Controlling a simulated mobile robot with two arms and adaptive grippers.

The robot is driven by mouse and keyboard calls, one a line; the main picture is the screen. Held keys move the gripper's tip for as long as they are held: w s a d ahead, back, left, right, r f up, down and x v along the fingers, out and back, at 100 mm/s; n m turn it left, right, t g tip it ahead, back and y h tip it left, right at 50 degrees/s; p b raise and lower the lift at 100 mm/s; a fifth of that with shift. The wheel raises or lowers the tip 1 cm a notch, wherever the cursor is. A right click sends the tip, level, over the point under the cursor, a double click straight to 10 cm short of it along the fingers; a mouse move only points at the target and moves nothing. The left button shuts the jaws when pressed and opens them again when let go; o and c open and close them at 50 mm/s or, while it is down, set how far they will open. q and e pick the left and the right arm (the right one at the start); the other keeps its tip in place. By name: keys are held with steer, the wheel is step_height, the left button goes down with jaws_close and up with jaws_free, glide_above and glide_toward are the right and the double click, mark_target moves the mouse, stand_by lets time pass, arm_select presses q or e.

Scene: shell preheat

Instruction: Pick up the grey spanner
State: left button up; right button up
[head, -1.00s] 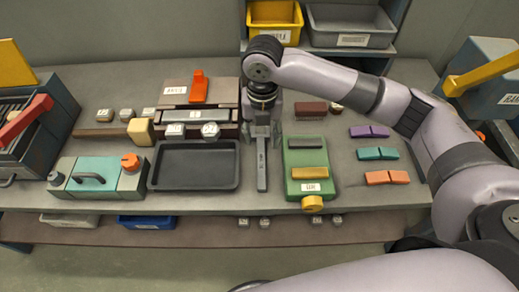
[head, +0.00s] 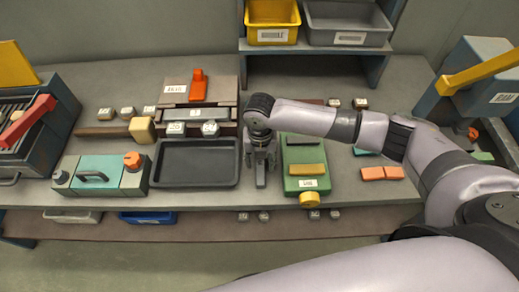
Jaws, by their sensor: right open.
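The grey spanner (head: 261,180) lies on the bench between the black tray (head: 196,182) and the green block with a yellow knob (head: 305,186). Only its near end shows; the rest is hidden under my right gripper. My right gripper (head: 260,165) is open and points down right over the spanner. I cannot tell whether its fingers stand around the spanner or just above it. My left gripper is not in view.
A teal-topped box (head: 99,177) stands left of the tray. Orange blocks (head: 382,173) lie at the right, partly beside my arm. A yellow bin (head: 272,20) and a grey bin (head: 348,24) stand on the back shelf.

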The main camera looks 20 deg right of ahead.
steer(key=shift+c, duration=0.6)
jaws_close()
